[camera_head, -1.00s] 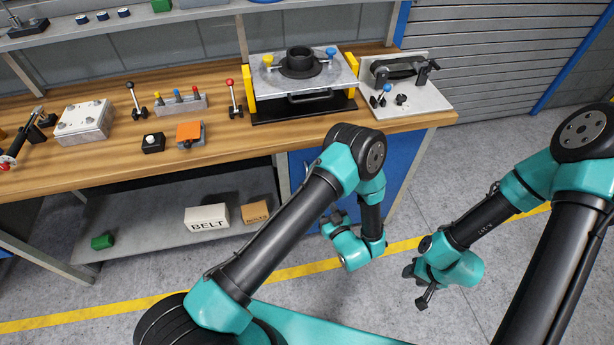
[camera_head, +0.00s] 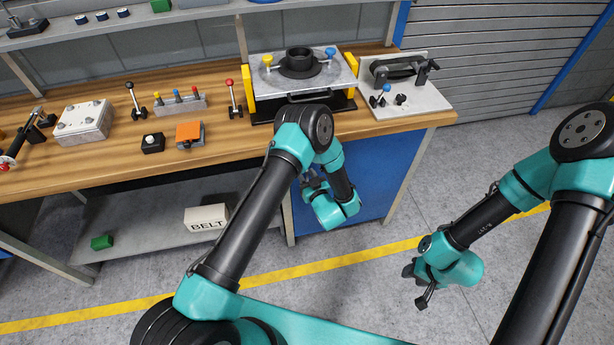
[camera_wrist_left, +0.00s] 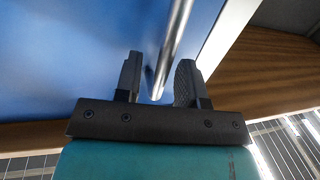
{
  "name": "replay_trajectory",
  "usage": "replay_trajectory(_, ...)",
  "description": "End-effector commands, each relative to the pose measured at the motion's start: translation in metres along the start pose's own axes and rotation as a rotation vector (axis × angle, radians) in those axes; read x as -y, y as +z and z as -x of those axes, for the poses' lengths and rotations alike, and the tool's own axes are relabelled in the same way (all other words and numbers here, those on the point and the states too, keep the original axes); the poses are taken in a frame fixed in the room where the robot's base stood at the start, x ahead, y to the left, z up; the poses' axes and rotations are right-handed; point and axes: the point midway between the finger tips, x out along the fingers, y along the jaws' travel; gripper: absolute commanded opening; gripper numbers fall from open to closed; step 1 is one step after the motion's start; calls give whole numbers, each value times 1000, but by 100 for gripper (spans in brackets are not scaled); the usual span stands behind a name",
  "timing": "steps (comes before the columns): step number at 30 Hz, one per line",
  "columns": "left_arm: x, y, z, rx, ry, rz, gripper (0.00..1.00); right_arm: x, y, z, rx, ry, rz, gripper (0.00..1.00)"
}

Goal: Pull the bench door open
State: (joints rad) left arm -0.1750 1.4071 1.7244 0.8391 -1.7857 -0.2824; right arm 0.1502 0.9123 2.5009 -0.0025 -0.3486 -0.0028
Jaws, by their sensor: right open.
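The bench door (camera_head: 375,178) is a blue panel at the right end of the bench, and it looks shut. In the left wrist view the blue door (camera_wrist_left: 70,60) fills the upper left. Its handle, a silver bar (camera_wrist_left: 176,40), runs down between the fingers of my left gripper (camera_wrist_left: 158,82). The fingers are apart, with gaps beside the bar. In the head view my left gripper (camera_head: 311,182) is in front of the door's left part, and my own arm hides the handle. My right gripper (camera_head: 417,285) is open and empty above the floor, to the right.
The wooden bench top (camera_head: 235,160) holds a plate fixture (camera_head: 300,75), a clamp fixture (camera_head: 410,98) and several small parts. A box marked BELT (camera_head: 206,217) and a green block (camera_head: 102,241) sit on the lower shelf. The floor before the door is clear.

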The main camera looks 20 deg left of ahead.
Motion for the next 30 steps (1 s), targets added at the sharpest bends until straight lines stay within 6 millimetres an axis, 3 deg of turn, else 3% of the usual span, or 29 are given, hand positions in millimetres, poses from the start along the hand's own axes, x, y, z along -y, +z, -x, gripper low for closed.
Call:
replay_trajectory(9, 0, 0, -2, 0, 1, 0, 36, 0, 0, 0, 0, 0, 0, 43)
replay_trajectory(20, 0, 0, -2, 0, 1, 0, 1, 0, 0, 0, 0, 0, 0, 43)
replay_trajectory(30, 0, 0, -2, 0, 1, 0, 0, 0, 0, 0, 0, 0, 0, 43)
